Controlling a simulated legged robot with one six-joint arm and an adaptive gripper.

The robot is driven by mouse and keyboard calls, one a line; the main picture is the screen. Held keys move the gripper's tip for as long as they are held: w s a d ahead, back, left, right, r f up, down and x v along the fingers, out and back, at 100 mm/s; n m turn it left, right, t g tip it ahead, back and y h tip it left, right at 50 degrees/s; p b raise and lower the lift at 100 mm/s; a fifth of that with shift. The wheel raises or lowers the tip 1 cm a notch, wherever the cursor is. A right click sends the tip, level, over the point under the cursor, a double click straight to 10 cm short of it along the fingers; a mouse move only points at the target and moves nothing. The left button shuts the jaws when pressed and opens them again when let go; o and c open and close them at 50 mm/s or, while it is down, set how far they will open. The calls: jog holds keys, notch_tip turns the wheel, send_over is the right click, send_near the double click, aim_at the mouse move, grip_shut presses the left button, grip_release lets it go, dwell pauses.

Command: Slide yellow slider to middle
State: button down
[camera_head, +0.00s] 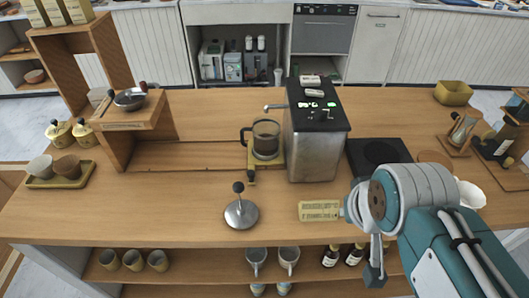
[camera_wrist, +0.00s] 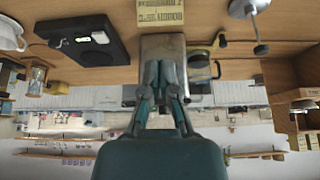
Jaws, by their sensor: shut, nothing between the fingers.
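The yellow slider (camera_head: 252,176) appears to be the small yellow piece on the counter at the left foot of the coffee machine. In the wrist view, which is upside down, a yellow part (camera_wrist: 219,41) shows beside the carafe, right of the machine. The silver coffee machine (camera_head: 317,140) with a black top stands at the counter's middle. My gripper (camera_wrist: 164,66) is shut and empty, in front of the machine. In the head view its fingertips are hard to make out behind my arm.
A yellow lettered block (camera_head: 320,211) lies close to my gripper. A metal tamper (camera_head: 241,213) stands to its left. A black scale (camera_head: 379,155) sits right of the machine. A wooden stand (camera_head: 130,126) is at left. The counter between stand and tamper is clear.

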dwell(0.3)
jog(key=c, duration=0.5)
grip_release()
jog(key=shift+w+r, duration=0.1)
jog(key=shift+w, duration=0.1)
jog(key=shift+c, duration=0.2)
jog(key=shift+o, duration=0.3)
jog(key=w+a+r+n+g, duration=0.1)
jog(key=w+a+n, duration=0.1)
jog(key=w, duration=0.4)
jog(key=shift+w+a+r+n+g, duration=0.3)
jog(key=shift+w+a, duration=0.1)
jog(key=shift+a, duration=0.15)
jog(key=n+g, duration=0.4)
jog(key=n, duration=0.2)
send_over(251, 172)
notch_tip(251, 172, down, 8)
notch_tip(251, 172, down, 11)
jog(key=shift+f, duration=0.15)
grip_shut()
